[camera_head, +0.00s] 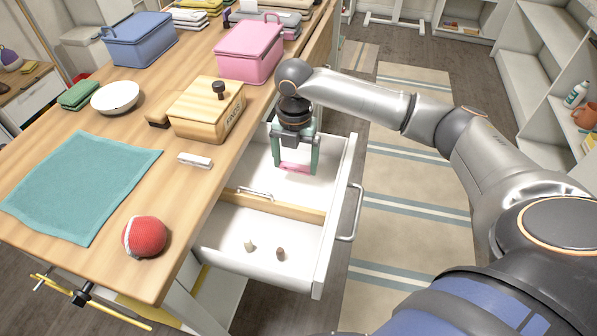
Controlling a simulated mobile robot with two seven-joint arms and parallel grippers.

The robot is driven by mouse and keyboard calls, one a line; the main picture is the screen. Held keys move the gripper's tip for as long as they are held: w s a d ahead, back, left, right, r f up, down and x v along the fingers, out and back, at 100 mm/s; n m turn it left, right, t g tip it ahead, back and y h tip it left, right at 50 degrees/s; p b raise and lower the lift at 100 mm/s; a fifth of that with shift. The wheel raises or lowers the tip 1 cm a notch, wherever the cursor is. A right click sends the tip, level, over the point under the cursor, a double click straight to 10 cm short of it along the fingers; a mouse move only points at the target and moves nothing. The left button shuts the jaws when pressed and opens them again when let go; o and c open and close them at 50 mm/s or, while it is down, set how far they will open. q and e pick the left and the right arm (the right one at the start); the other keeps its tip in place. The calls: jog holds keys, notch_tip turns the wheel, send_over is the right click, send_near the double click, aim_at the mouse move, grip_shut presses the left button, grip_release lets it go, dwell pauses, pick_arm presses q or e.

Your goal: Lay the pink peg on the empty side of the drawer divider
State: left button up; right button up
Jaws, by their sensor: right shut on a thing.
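The pink peg (295,168) is between the fingers of my right gripper (295,165), which is shut on it. The gripper points down inside the open white drawer (343,170), over its far compartment. I cannot tell whether the peg touches the drawer floor. A wooden divider (272,204) crosses the drawer. The near compartment holds a pale small piece (249,246) and a brown small piece (281,254). A metal piece (255,193) lies by the divider on its far side. My left gripper does not show.
The drawer's front has a metal handle (353,213). On the wooden counter beside the drawer are a wooden box (206,112), a pink box (249,50), a white block (195,160), a red ball (144,237) and a teal cloth (80,185). Striped rugs cover the floor at right.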

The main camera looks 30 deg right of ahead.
aim_at(300, 180)
jog(key=d+f, duration=0.1)
jog(key=w+f, duration=0.1)
jog(key=shift+d+f, duration=0.3)
jog(key=shift+d, duration=0.1)
jog(key=shift+w+d+f, duration=0.1)
jog(key=shift+f, duration=1.5)
jog(key=shift+f, duration=0.1)
jog(key=o, duration=1)
jog(key=shift+c, duration=0.2)
notch_tip(300, 180, up, 12)
jog(key=shift+p, duration=0.4)
